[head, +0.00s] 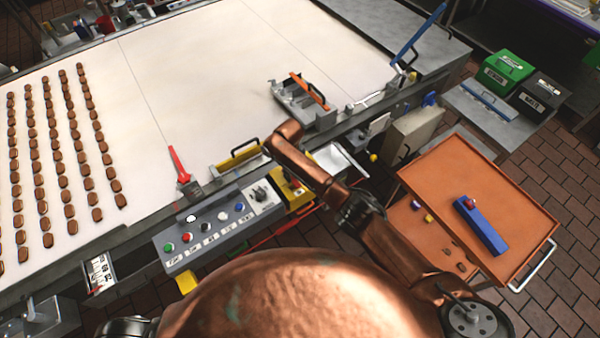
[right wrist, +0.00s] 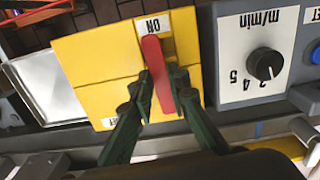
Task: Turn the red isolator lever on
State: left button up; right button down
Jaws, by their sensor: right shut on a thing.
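The yellow isolator box (right wrist: 95,50) fills the middle of the right wrist view, seen upside down. Its red lever (right wrist: 153,58) stands nearly upright in that picture, with its upper end beside the ON label (right wrist: 153,26). My right gripper (right wrist: 160,84) is shut on the lever, with one dark green finger on each side. In the head view the yellow box (head: 301,201) is at the front edge of the conveyor, partly covered by my copper right arm. The lever and fingertips are hard to make out there. My left gripper is not seen.
A grey button panel (head: 205,238) stands left of the box, with a speed knob (right wrist: 265,64) close beside it. Another red lever (head: 178,164) stands at the conveyor edge. An orange cart (head: 480,165) is at the right. Rows of brown biscuits lie on the belt.

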jog(key=shift+s+a+m, duration=0.15)
jog(key=shift+a+m, duration=0.05)
jog(key=shift+m, duration=0.3)
jog(key=c, duration=1.8)
grip_release()
jog(key=shift+c, duration=0.2)
notch_tip(320, 180, up, 12)
